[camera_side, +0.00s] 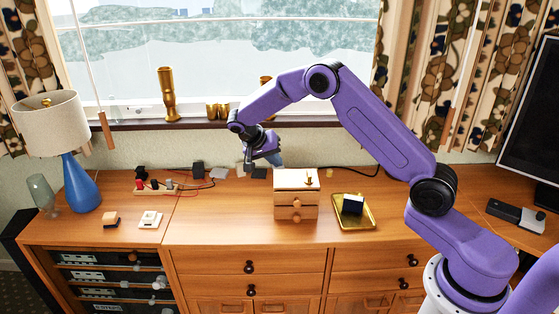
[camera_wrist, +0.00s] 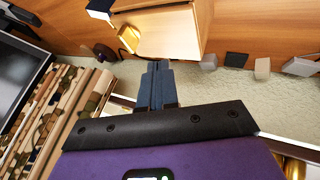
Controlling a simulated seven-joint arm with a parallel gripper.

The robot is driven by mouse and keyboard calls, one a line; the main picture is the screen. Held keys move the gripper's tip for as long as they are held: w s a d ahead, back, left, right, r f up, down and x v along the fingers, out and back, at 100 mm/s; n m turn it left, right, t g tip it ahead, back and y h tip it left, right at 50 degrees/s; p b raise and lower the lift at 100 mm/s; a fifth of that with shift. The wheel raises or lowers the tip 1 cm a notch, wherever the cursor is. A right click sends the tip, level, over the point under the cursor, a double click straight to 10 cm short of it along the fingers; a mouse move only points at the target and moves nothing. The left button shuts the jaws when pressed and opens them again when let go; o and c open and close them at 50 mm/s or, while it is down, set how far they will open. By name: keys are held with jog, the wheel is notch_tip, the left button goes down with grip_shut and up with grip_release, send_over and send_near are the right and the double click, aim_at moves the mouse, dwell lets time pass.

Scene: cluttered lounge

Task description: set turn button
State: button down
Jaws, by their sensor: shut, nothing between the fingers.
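A small wooden box with drawers (camera_side: 296,207) stands on the cabinet top, with two round knobs on its front and a pale upper face. A small brass-coloured piece (camera_side: 309,181) sits at the right of that face; it may be the turn button, but its setting is too small to tell. The box (camera_wrist: 203,25) and brass piece (camera_wrist: 128,38) also show in the wrist view. My gripper (camera_side: 278,161) is behind and above the box, apart from it. Its fingers (camera_wrist: 158,66) are shut and empty, pointing toward the pale face, with the brass piece to their left.
A yellow tray (camera_side: 371,222) with a black-and-white block (camera_side: 353,206) lies right of the box. Several small blocks and a wired board (camera_side: 157,188) lie left, near a blue lamp (camera_side: 81,184). A dark cable runs behind. The cabinet top before the box is clear.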

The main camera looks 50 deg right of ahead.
aim_at(309, 177)
jog(key=x, duration=0.8)
jog(key=shift+s+d+r, duration=0.2)
jog(key=shift+s+d, duration=0.55)
jog(key=shift+s, duration=0.15)
jog(key=shift+s+d, duration=0.5)
jog(key=shift+w+m+g, duration=0.1)
jog(key=shift+m+g, duration=0.3)
jog(key=shift+m, duration=0.3)
